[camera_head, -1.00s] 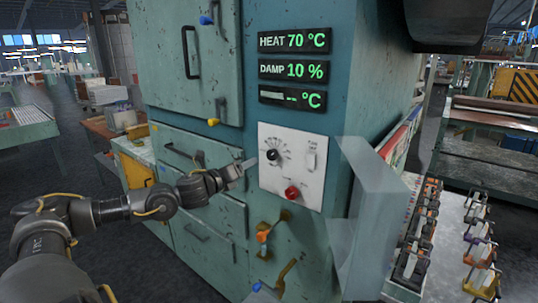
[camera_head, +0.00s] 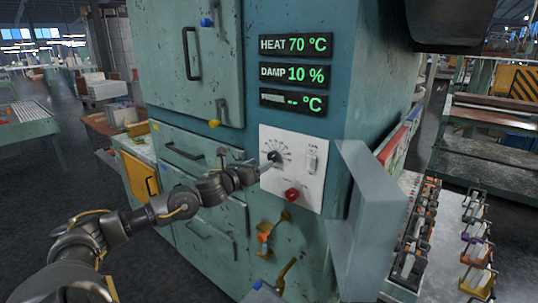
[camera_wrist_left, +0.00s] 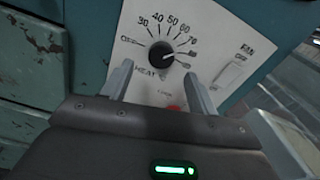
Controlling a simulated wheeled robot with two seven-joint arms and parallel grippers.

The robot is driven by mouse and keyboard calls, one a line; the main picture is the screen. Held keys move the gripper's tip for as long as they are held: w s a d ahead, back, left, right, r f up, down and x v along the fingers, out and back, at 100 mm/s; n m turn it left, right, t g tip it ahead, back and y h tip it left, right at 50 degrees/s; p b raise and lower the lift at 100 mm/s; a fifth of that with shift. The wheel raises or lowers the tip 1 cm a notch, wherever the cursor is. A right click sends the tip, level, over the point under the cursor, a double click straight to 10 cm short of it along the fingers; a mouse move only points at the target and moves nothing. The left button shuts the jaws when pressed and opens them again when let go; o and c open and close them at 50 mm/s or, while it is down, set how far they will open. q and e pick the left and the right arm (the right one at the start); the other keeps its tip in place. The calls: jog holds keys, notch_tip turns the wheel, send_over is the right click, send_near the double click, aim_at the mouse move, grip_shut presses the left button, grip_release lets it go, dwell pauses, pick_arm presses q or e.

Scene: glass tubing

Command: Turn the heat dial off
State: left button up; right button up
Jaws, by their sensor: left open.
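The heat dial is a black round knob (camera_wrist_left: 161,54) on a white control panel (camera_wrist_left: 140,22), ringed by printed marks from OFF on the left through 30 to 70 and beyond. Its white pointer line seems to aim right, near the 70 side. In the head view the knob (camera_head: 274,156) is partly covered by my fingertips. My left gripper (camera_wrist_left: 158,80) is open and empty, its two fingers just short of the knob and either side of it. It also shows in the head view (camera_head: 266,166). My right gripper is not in view.
A green readout (camera_head: 295,43) shows HEAT 70 °C. A fan switch (camera_wrist_left: 233,72) and a red button (camera_head: 291,195) share the panel. A grey open panel door (camera_head: 372,225) juts out to the right. Levers (camera_head: 265,235) stick out below.

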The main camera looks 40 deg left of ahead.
aim_at(271, 157)
pick_arm(q)
jog(key=w, duration=0.1)
jog(key=w+p, duration=0.1)
jog(key=w, duration=0.2)
jog(key=shift+w+r+p, duration=0.25)
jog(key=shift+p, duration=0.1)
jog(key=shift+w+f, duration=0.2)
jog(key=shift+w, duration=0.55)
jog(key=c, duration=1)
